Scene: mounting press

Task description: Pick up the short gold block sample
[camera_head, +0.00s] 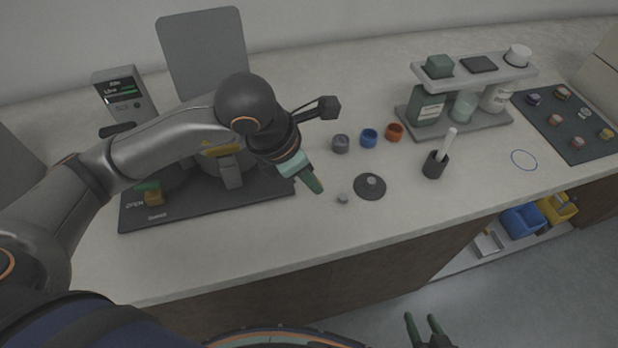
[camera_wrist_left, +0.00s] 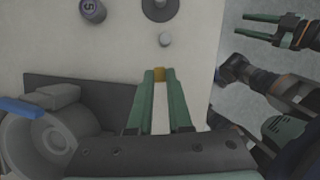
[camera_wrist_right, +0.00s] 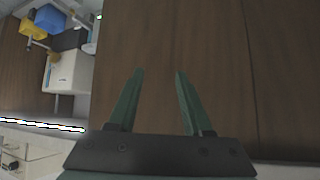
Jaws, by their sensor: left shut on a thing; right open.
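In the head view the left gripper (camera_head: 314,185) is over the pale counter, just right of the black press base, and the block is hidden there. My right gripper (camera_head: 424,328) is open and empty in front of the counter. In the right wrist view its spread fingers (camera_wrist_right: 154,75) face the brown cabinet front.
A small grey piece (camera_head: 342,198) and a dark knobbed disc (camera_head: 370,187) lie right of the left gripper. Grey (camera_head: 340,144), blue (camera_head: 369,138) and orange (camera_head: 395,132) cups stand behind. A black holder (camera_head: 434,166) and a bottle rack (camera_head: 470,125) stand further right.

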